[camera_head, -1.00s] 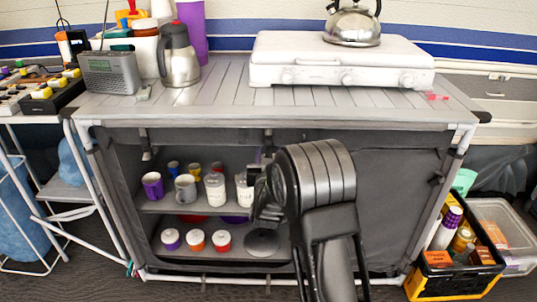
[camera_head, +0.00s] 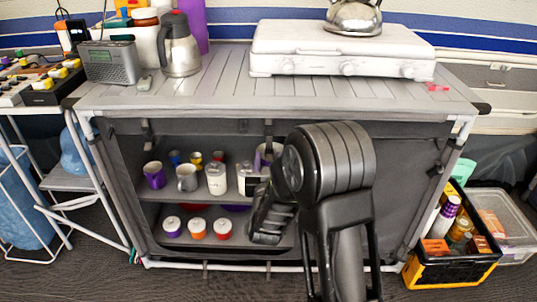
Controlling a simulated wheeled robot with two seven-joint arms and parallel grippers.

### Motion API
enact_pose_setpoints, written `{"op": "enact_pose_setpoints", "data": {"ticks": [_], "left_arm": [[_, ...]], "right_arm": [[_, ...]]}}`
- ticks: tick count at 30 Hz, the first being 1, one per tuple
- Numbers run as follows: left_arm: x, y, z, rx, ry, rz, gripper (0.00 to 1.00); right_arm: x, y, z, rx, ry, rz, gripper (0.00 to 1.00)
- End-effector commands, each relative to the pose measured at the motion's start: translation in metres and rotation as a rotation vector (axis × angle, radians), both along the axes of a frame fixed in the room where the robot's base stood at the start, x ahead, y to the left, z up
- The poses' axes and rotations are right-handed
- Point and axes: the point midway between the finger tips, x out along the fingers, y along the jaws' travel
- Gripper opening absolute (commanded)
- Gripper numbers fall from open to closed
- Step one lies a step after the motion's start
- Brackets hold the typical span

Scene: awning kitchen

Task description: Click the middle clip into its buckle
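The kitchen stand (camera_head: 290,98) has a rolled-up front with dark straps hanging from its front top edge. The middle strap with its clip (camera_head: 268,132) hangs near the centre of the opening, and another strap (camera_head: 147,132) hangs to its left. I cannot make out whether the middle clip is joined to a buckle; the buckle is too small to tell. My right arm rises in front of the stand, and its gripper (camera_head: 264,176) is below the middle strap, in front of the shelves. Its fingers are small and dark, partly hidden by my arm. My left gripper is out of view.
Mugs and jars (camera_head: 216,178) stand on the shelves behind my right arm. A white stove (camera_head: 340,52) with a kettle (camera_head: 353,16), a steel jug (camera_head: 180,48) and a radio (camera_head: 111,64) are on top. A crate (camera_head: 452,270) stands at lower right.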

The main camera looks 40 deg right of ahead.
Motion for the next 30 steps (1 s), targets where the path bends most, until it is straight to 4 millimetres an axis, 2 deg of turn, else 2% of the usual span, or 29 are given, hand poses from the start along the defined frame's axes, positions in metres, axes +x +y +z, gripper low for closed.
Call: {"op": "enact_pose_setpoints", "data": {"ticks": [14,17,20,23,26,29,30], "left_arm": [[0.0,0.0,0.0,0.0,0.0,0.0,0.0],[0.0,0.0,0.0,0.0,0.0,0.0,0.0],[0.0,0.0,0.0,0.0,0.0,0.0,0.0],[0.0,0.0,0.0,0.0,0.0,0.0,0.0],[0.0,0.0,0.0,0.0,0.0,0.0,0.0],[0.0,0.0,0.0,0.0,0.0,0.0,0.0],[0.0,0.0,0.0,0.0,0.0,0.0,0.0]], "right_arm": [[0.001,0.0,-0.001,0.004,0.0,0.001,0.4],[0.002,0.003,-0.009,0.035,0.02,0.013,0.4],[0.006,0.017,-0.032,0.104,0.083,0.062,0.4],[0.01,0.051,-0.068,0.187,0.18,0.148,0.4],[0.003,0.096,-0.12,0.28,0.324,0.244,0.4],[-0.021,0.146,-0.179,0.38,0.502,0.341,0.4],[-0.035,0.165,-0.203,0.42,0.579,0.376,0.4]]}}
